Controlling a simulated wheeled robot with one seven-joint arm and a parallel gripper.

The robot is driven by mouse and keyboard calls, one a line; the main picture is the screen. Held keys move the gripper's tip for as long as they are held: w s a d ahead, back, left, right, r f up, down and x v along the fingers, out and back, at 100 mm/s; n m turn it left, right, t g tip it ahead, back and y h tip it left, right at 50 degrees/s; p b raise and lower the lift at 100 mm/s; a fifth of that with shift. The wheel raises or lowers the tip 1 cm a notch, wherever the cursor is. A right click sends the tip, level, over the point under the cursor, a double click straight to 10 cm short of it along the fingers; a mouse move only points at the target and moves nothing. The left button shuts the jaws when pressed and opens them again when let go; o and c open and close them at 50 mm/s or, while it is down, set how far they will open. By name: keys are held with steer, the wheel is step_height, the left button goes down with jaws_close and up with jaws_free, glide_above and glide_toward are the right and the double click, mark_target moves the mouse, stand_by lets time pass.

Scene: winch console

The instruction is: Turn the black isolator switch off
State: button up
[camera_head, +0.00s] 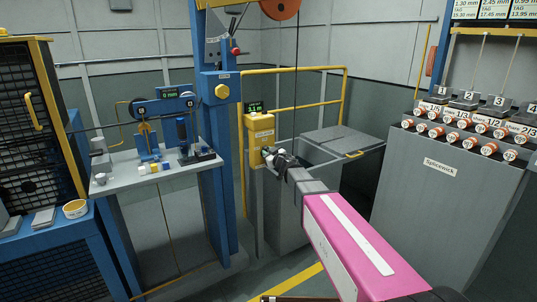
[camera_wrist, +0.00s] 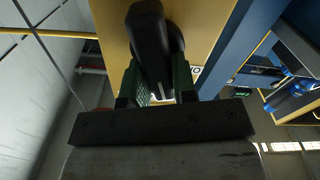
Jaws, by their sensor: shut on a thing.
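The black isolator switch (camera_wrist: 150,35) is a dark rounded handle on a yellow panel in the wrist view. My gripper (camera_wrist: 158,78) has its green-padded fingers on either side of the handle and is shut on it. In the head view my gripper (camera_head: 272,156) reaches the front of the yellow control post (camera_head: 261,128), and it hides most of the switch there. The switch's markings are covered, so its exact position cannot be told.
A small green display (camera_head: 255,107) tops the post. A blue column (camera_head: 213,150) and a grey bench (camera_head: 128,190) with small devices stand left. A grey cabinet (camera_head: 440,215) labelled Splicewick stands right.

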steer(key=n, duration=0.3)
steer(key=shift+s+a+f+n, duration=0.15)
steer(key=shift+n, duration=0.25)
steer(key=n, duration=0.3)
steer(key=shift+s+a+f+n, duration=0.1)
steer(key=shift+a+f+n, duration=0.05)
steer(key=shift+n, duration=0.15)
steer(key=n, duration=0.3)
steer(key=shift+f+n, duration=0.2)
steer(key=shift+n, duration=0.1)
steer(key=shift+f+n, duration=0.2)
steer(key=shift+n, duration=1.4)
steer(key=shift+s, duration=0.1)
steer(key=o, duration=0.9)
steer(key=v, duration=1)
steer(key=shift+s, duration=0.3)
